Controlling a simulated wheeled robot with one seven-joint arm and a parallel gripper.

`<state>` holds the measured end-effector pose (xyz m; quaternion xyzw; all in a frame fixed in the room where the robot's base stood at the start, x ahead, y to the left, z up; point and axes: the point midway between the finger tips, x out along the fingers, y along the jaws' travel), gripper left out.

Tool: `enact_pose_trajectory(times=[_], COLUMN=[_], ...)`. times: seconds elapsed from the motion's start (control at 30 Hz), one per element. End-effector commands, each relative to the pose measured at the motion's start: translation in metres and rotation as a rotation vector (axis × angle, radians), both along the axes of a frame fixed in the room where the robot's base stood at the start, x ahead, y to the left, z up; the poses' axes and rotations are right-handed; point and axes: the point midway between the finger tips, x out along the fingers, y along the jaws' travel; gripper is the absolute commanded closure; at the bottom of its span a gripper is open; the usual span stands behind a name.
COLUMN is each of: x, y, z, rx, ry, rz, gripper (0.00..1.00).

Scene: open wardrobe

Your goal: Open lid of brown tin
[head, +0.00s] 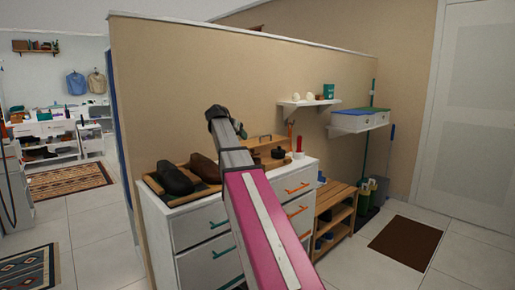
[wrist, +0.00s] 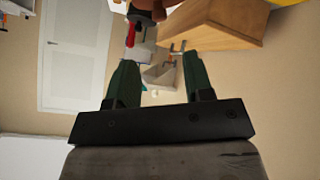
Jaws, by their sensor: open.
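A small dark round thing (head: 277,153), possibly the brown tin, shows on the white dresser (head: 205,225) in the head view. It is too small there to make out a lid. My gripper (head: 218,113) is raised above the dresser top, to the left of this thing and apart from it. In the wrist view my gripper (wrist: 160,68) has its two green fingers spread wide, with nothing held between them. A brown and dark thing is cut off at the top edge of the wrist view; I cannot tell if it is the tin.
A white shelf (head: 307,103) hangs above. A wooden rack (head: 337,205) stands beside the dresser.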

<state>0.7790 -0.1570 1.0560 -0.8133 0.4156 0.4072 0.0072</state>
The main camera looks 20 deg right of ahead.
Motion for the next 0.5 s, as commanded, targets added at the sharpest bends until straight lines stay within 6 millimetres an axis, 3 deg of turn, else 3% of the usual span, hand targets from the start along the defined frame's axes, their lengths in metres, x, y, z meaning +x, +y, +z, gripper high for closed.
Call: enact_pose_trajectory(times=[0.5], x=[0.026], y=[-0.052], z=[-0.052], rx=[0.001], ry=[0.002], rz=[-0.001], gripper=[0.53])
